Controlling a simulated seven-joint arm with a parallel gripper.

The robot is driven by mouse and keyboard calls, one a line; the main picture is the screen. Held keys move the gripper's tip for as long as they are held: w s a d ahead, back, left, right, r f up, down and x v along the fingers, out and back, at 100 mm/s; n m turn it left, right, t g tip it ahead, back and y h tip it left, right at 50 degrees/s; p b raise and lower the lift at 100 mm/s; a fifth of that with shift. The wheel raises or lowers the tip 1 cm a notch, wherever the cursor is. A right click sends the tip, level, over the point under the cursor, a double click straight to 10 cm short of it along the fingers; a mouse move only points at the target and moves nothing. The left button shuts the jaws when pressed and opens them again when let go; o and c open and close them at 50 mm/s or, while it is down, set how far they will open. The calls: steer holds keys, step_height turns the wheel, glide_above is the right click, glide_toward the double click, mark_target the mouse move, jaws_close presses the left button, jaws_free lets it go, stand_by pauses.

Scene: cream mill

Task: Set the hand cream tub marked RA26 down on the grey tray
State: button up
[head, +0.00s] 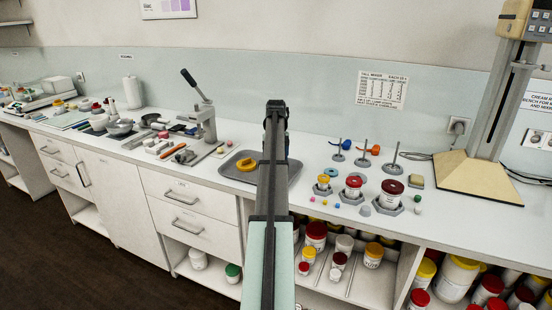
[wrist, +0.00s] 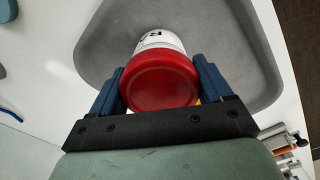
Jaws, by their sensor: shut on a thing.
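My gripper (wrist: 160,84) is shut on a tub (wrist: 160,82) with a red lid and white body, a blue finger on each side. Part of its label shows, reading what looks like "RA"; the rest is hidden. The grey tray (wrist: 108,42) lies behind the tub in the wrist view. I cannot tell whether the tub touches it. In the head view the grey tray (head: 231,172) is on the bench, and my arm covers part of it and hides the held tub.
A yellow item (head: 246,164) lies on the tray's left part. Tubs in grey holders (head: 390,192) stand to the right, with small stands behind them. A lever press (head: 206,120) and tools are on the left. Several tubs fill the shelf below.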

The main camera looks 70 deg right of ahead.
steer(key=o, duration=1.1)
steer(key=shift+f, duration=0.1)
step_height(320, 180, up, 12)
steer(key=shift+r, duration=0.2)
